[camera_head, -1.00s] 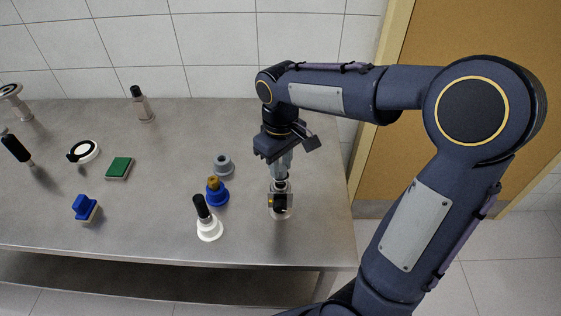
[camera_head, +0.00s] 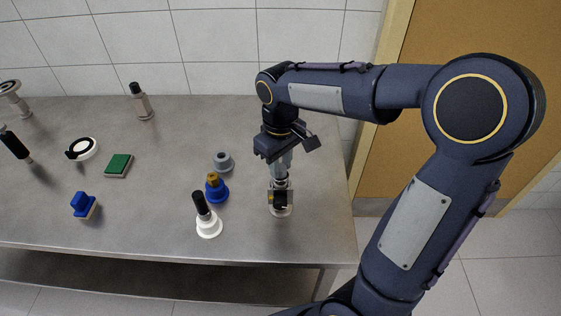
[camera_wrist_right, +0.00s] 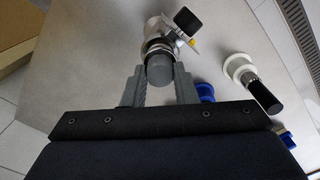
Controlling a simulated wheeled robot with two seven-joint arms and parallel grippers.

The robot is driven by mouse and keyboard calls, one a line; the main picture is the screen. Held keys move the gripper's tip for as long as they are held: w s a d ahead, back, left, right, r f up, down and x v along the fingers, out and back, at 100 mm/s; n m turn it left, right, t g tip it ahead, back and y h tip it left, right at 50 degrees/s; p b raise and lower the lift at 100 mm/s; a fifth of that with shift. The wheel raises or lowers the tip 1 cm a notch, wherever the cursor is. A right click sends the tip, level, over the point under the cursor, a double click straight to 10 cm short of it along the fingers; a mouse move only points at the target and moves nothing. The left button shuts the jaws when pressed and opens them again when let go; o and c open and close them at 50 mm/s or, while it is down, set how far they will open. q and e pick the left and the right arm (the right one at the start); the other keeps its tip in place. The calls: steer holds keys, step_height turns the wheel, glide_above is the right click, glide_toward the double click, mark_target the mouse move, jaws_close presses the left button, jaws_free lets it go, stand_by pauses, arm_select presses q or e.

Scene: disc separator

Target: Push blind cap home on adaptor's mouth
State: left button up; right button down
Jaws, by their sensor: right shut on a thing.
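My right gripper (camera_head: 281,172) points down over the metal adaptor (camera_head: 286,209) near the table's right end. The adaptor stands upright on the table and has a black knob (camera_wrist_right: 188,20) on its side. In the right wrist view the right gripper (camera_wrist_right: 160,88) is shut on a dark grey round piece, the blind cap (camera_wrist_right: 160,70), between its two fingers. The cap is in line with the adaptor's mouth and looks to be at or touching it. Whether it is fully seated I cannot tell. My left gripper is out of view.
Close left of the adaptor are a white-based piece with a black handle (camera_head: 202,207), a blue piece with a brown top (camera_head: 220,194) and a grey ring-like piece (camera_head: 223,162). A green block (camera_head: 118,165) and a blue block (camera_head: 82,204) lie farther left. The table's right edge is near.

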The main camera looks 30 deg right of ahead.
steer(key=shift+f, duration=0.2)
steer(key=shift+f+b, duration=0.6)
steer(key=shift+f, duration=0.05)
steer(key=c, duration=1.1)
jaws_free()
step_height(320, 180, up, 8)
steer(key=shift+f, duration=0.2)
step_height(320, 180, up, 4)
steer(key=p, duration=0.4)
steer(key=shift+r, duration=0.1)
